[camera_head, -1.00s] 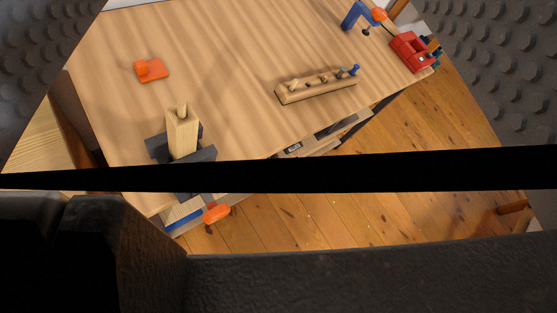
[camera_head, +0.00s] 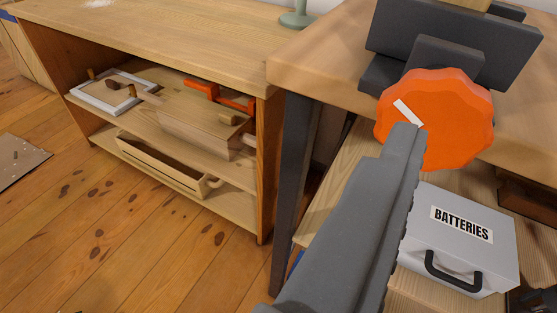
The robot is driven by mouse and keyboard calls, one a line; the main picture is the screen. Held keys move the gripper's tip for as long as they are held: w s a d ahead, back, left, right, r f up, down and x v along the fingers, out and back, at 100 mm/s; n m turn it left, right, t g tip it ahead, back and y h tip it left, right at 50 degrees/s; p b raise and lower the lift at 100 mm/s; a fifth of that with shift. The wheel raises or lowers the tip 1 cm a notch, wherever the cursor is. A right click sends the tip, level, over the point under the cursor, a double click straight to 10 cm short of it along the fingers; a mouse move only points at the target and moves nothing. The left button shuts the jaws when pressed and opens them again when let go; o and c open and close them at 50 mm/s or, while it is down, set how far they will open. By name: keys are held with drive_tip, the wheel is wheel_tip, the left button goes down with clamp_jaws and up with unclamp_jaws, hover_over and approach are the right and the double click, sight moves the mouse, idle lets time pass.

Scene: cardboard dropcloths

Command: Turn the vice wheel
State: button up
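The orange vice wheel (camera_head: 455,115) faces me at the upper right, with a white mark on its upper left part. The dark grey vice (camera_head: 405,38) is behind and above it at the edge of the workbench. The bottom of a wooden piece (camera_head: 468,4) shows at the top, by the vice. My gripper (camera_head: 405,132) shows as one dark grey bar with a bumpy right edge, reaching up from the bottom. Its tip overlaps the wheel's lower left in the picture; I cannot tell whether they touch. A second finger cannot be made out.
The workbench (camera_head: 310,68) has a dark leg (camera_head: 294,190) left of my gripper. A grey batteries case (camera_head: 475,250) sits on a shelf below the wheel. A wooden shelf unit (camera_head: 150,28) with boxes stands at the left. Wooden floor (camera_head: 130,240) is clear in front.

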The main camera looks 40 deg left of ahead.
sight(432, 107)
drive_tip(key=s+a+f+m+y, duration=0.1)
drive_tip(key=s+a+f+y, duration=0.1)
drive_tip(key=s+f, duration=0.15)
drive_tip(key=shift+t, duration=0.4)
drive_tip(key=x, duration=1.3)
drive_tip(key=shift+w+d+b, duration=0.15)
drive_tip(key=shift+b, duration=0.25)
drive_tip(key=c, duration=1)
